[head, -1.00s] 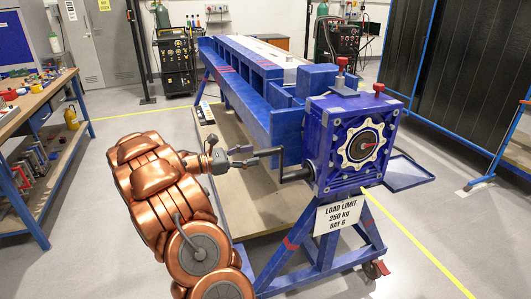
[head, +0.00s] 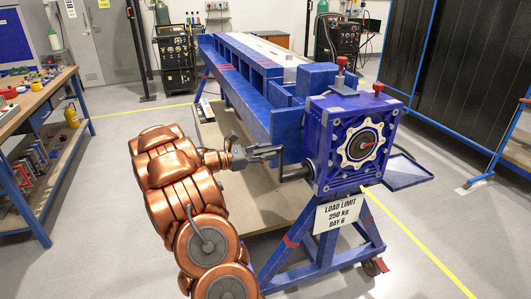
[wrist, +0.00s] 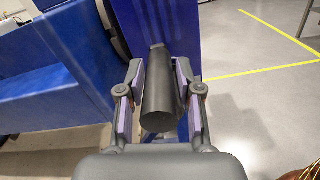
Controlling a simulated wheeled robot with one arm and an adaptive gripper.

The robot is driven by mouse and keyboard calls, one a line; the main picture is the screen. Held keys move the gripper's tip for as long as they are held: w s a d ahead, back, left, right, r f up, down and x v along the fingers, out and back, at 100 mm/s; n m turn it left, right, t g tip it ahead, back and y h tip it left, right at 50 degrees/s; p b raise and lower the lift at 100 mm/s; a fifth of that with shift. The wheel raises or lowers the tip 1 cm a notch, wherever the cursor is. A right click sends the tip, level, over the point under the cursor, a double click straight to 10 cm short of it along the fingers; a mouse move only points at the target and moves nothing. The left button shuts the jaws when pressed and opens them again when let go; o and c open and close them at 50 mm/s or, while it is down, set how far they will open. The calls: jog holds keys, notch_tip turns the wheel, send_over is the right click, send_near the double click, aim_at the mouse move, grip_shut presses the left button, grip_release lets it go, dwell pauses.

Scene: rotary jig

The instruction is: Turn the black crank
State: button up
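The black crank (head: 295,174) sticks out from the left side of the blue gearbox block. Its arm rises from the shaft to a black handle that points left toward me. My gripper (head: 270,151) has its fingers around this handle in the head view. In the wrist view the dark cylindrical handle (wrist: 161,95) lies between the two fingers of my gripper (wrist: 160,88), closer to the right pad. A narrow gap shows at the left pad, so the fingers look open around it. The crank arm is mostly hidden behind the handle in the wrist view.
The blue gearbox block (head: 328,145) carries a cream gear-shaped wheel (head: 362,145) and red-topped knobs. A load limit sign (head: 338,214) hangs below it. A long blue bed (head: 245,97) runs back behind the crank. A workbench (head: 38,96) stands at the left. Floor is open at front left.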

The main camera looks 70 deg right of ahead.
grip_shut()
dwell(0.3)
